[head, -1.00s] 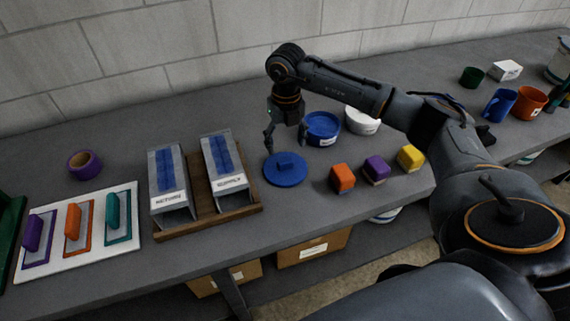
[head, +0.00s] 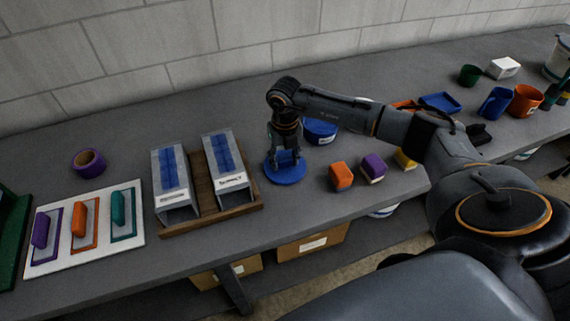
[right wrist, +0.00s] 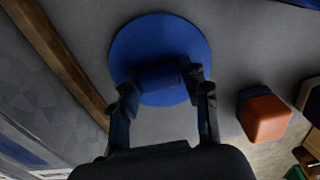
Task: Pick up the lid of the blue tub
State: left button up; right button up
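The blue lid (head: 286,176), round with a raised block-shaped knob, lies flat on the grey bench near its front edge. In the right wrist view the lid (right wrist: 160,42) shows with its knob (right wrist: 158,75) between my fingers. My right gripper (head: 287,160) points down over the lid. It also shows in the right wrist view (right wrist: 163,85), one finger on each side of the knob. Whether the fingers press on the knob is unclear. The blue tub (head: 321,132) stands just behind the lid, partly hidden by my right arm. My left gripper is out of view.
A wooden rack (head: 214,205) with two grey-and-blue holders is close left of the lid. An orange block (head: 341,176) and a purple block (head: 373,168) stand right; a yellow block (head: 404,160) is partly hidden. A blue tray (head: 440,103) lies farther back.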

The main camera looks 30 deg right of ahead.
jog(key=c, duration=0.3)
jog(key=shift+c, duration=0.2)
